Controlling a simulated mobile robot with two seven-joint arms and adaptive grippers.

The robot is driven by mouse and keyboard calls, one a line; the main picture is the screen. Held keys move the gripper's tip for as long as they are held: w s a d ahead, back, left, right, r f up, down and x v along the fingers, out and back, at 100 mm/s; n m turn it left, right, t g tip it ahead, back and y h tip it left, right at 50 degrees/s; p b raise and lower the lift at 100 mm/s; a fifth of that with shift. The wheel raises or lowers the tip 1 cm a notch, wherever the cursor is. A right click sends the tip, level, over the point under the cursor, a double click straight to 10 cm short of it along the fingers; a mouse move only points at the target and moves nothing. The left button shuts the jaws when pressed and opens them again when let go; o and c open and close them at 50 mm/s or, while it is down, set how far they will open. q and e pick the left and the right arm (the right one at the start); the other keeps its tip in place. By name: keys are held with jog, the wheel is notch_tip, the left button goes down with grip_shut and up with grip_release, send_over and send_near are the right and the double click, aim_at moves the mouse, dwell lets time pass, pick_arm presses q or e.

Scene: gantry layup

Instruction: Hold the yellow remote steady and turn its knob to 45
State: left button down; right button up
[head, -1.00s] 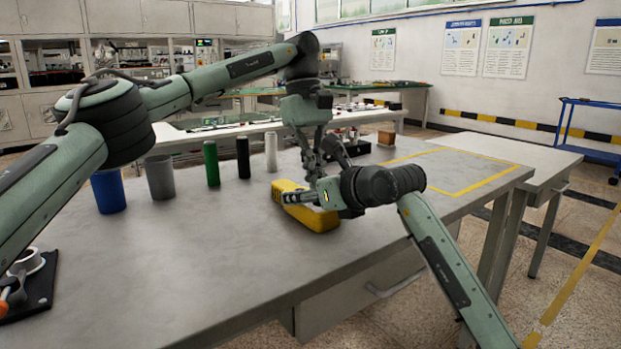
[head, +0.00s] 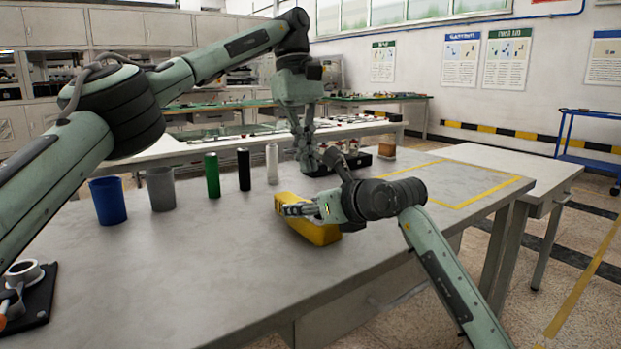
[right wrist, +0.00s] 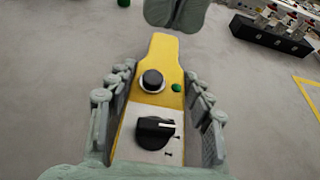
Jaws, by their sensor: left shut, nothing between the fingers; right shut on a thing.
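The yellow remote (head: 318,232) is over the near part of the grey table. My right gripper (head: 290,210) is shut on it, with fingers along both sides in the right wrist view (right wrist: 158,118). The remote's face shows a black knob (right wrist: 150,133) with a white pointer aimed right, nearly level. Dark marks lie to the knob's lower right; their values are too small to read. A round black button (right wrist: 152,81) and a green light (right wrist: 176,88) sit above it. My left gripper (head: 307,168) is shut and empty, above and beyond the remote, apart from it.
A blue cup (head: 108,201), a grey cup (head: 160,189), and green (head: 212,175), black (head: 244,170) and white (head: 272,164) cylinders stand left of the remote. A black tray (head: 35,300) lies at the left edge. A yellow-taped area (head: 455,180) at right is clear.

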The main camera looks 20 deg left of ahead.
pick_arm(q)
jog(key=shift+w+a+r, duration=0.1)
jog(key=shift+a+r, duration=0.05)
jog(key=shift+r, duration=0.3)
pick_arm(e)
jog(key=shift+s, duration=0.1)
jog(key=o, duration=1.5)
